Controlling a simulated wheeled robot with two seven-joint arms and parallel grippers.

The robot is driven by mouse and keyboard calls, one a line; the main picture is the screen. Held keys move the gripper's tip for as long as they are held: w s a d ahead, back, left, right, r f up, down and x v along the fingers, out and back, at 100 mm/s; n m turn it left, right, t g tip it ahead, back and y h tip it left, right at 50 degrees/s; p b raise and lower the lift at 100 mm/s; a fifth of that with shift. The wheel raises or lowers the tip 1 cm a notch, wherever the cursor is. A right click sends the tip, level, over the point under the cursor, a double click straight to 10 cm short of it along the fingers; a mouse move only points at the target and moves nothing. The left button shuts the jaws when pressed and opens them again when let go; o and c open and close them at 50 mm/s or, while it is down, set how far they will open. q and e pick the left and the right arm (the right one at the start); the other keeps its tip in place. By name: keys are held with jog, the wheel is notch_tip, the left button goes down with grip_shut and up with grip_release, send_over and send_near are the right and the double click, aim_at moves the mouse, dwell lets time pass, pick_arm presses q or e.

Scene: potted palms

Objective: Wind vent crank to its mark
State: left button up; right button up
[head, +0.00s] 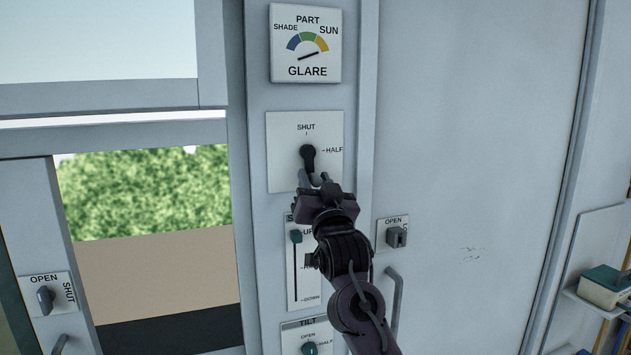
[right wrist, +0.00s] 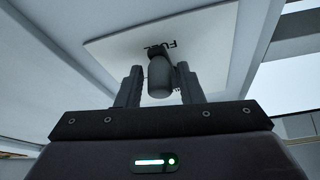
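The crank (head: 308,154) is a dark knob on a white plate (head: 283,135) marked SHUT at the top and HALF at the right. The plate's lower part is hidden behind my right gripper. My right gripper (head: 317,180) is at the crank from below. In the right wrist view, the grey crank handle (right wrist: 160,76) stands between the two fingers, with a narrow gap showing on each side, so the gripper looks open around it. Part of an upside-down label (right wrist: 160,46) shows behind the handle. My left gripper is out of view.
A GLARE dial (head: 306,43) is above the plate. Below are a slider panel (head: 293,262) marked UP and DOWN and a TILT knob (head: 309,348). An OPEN latch (head: 396,237) and a door handle (head: 394,290) are close to the right of my arm.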

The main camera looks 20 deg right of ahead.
grip_shut()
jog(key=shift+a+m+h, duration=0.2)
jog(key=shift+m+h, duration=0.2)
jog(key=shift+m, duration=0.2)
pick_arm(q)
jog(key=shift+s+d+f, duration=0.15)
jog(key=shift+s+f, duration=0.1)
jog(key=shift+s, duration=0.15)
pick_arm(e)
jog(key=shift+o, duration=1.3)
grip_release()
pick_arm(q)
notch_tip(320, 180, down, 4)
jog(key=b, duration=0.4)
pick_arm(e)
jog(key=v, duration=0.7)
jog(key=shift+s+f, duration=0.15)
jog(key=shift+s, duration=0.25)
